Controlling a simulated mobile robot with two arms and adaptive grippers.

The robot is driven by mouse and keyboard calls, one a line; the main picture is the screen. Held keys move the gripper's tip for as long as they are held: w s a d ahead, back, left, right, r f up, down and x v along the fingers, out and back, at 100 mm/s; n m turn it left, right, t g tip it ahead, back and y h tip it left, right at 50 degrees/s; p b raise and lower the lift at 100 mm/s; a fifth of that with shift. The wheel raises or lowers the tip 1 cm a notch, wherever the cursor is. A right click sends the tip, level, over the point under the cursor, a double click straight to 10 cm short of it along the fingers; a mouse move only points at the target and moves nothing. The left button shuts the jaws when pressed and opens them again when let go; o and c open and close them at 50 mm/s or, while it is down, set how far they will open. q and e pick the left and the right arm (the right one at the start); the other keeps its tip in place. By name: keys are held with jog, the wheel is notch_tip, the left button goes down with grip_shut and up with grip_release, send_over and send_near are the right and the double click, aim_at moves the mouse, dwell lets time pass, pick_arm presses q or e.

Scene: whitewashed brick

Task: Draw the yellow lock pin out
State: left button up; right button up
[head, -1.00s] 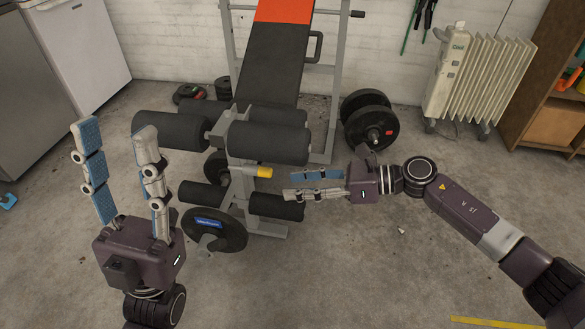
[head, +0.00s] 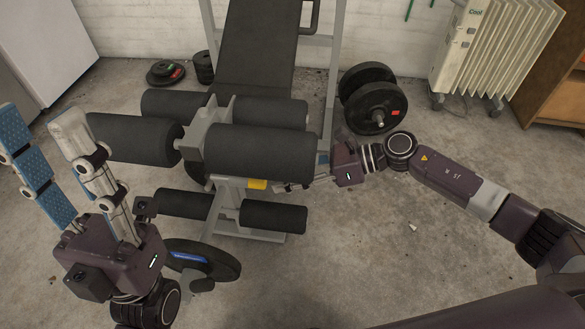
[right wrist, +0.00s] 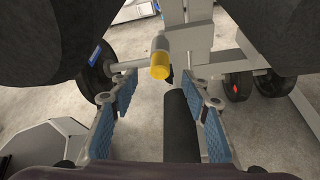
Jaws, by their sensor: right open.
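The yellow lock pin (head: 257,184) sits in the grey frame of the weight bench, just below a black foam roller that hides part of it. In the right wrist view the pin's yellow end (right wrist: 160,66) points toward me from a grey collar. My right gripper (right wrist: 164,86) is open, with its blue-padded fingers to either side of and short of the pin. In the head view the right gripper (head: 290,186) is just right of the pin, its fingers partly hidden by the roller. My left gripper (head: 42,122) is open and empty at the left.
Thick black rollers (head: 258,153) surround the pin above, and lower rollers (head: 274,216) sit below it. A weight plate (head: 222,262) is at the lower left. Dumbbell plates (head: 376,106) and a white radiator (head: 492,50) stand behind on the right.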

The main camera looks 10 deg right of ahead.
aim_at(265, 181)
jog(key=b+x, duration=0.1)
jog(key=x, duration=0.5)
jog(key=shift+d, duration=0.15)
grip_shut()
dwell(0.4)
